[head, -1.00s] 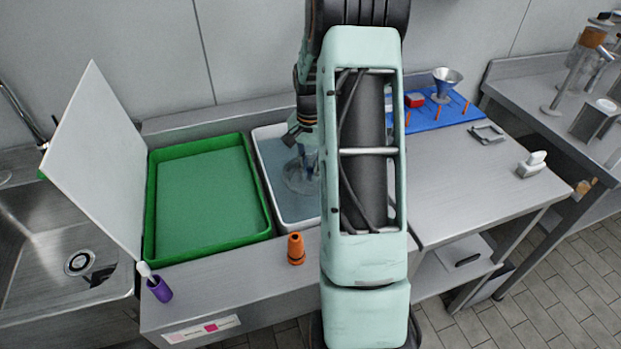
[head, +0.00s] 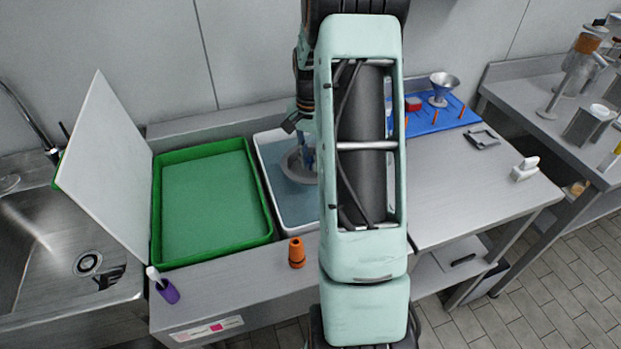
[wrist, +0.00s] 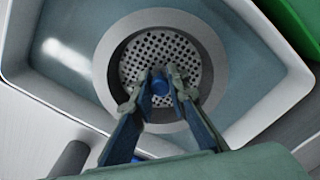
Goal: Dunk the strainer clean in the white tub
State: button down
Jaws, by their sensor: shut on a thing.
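The strainer is a round grey disc with many holes and a wide rim (wrist: 212,55). My gripper (wrist: 160,88) is shut on the small blue knob at its middle. The white tub (head: 265,150) holds bluish water, and the strainer is over or in it. In the head view the left part of the strainer (head: 293,165) shows in the tub, and my arm hides the rest. My gripper (head: 306,156) is partly hidden there too. I cannot tell whether the strainer's underside touches the water. The tub's rim also shows in the wrist view (wrist: 265,115).
A green tray (head: 155,215) with green liquid stands left of the tub, beside a leaning white board (head: 105,165).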

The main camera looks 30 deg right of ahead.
aim_at(310, 159)
jog(key=shift+r+p, duration=1.9)
jog(key=shift+r, duration=1.25)
jog(key=shift+r+p, duration=1.35)
jog(key=shift+r, duration=0.65)
